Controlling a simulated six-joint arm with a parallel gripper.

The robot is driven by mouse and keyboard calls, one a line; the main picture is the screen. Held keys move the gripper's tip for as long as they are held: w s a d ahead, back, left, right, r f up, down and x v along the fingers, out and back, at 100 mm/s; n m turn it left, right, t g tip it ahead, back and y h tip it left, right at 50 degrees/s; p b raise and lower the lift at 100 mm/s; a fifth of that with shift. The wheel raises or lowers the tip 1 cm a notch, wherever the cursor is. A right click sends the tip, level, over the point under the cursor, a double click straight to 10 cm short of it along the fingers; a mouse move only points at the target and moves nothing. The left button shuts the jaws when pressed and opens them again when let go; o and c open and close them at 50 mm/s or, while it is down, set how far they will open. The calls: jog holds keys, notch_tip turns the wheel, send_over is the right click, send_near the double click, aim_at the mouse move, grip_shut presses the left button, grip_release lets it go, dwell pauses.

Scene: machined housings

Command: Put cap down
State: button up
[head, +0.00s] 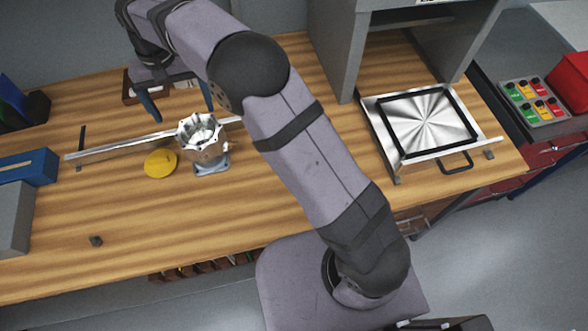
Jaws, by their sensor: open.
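The cap looks to be the yellow disc (160,164), which lies flat on the wooden bench. It is just left of the machined metal housing (205,150), which stands upright with its toothed top rim facing up. My gripper (180,107) is open, its two blue fingers spread apart and pointing down. It is behind the cap and the housing in the picture and holds nothing. Its height above the bench is hard to tell.
A long metal rail (105,149) runs behind the cap. A metal tray (428,122) with a handle sits at the right by a grey enclosure (340,50). A blue and grey fixture (28,166) stands at left. The front bench is mostly clear.

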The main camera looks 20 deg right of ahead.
jog(key=s+d, duration=0.4)
jog(key=d, duration=0.4)
jog(key=s+d, duration=0.3)
jog(key=d, duration=0.6)
jog(key=s+d+f, duration=0.2)
jog(key=s+d, duration=0.3)
jog(key=s, duration=0.3)
jog(key=s+d+f, duration=0.3)
jog(key=s+d, duration=0.2)
jog(key=s, duration=0.3)
jog(key=shift+f, duration=0.15)
jog(key=shift+s+d, duration=0.15)
jog(key=shift+c, duration=0.7)
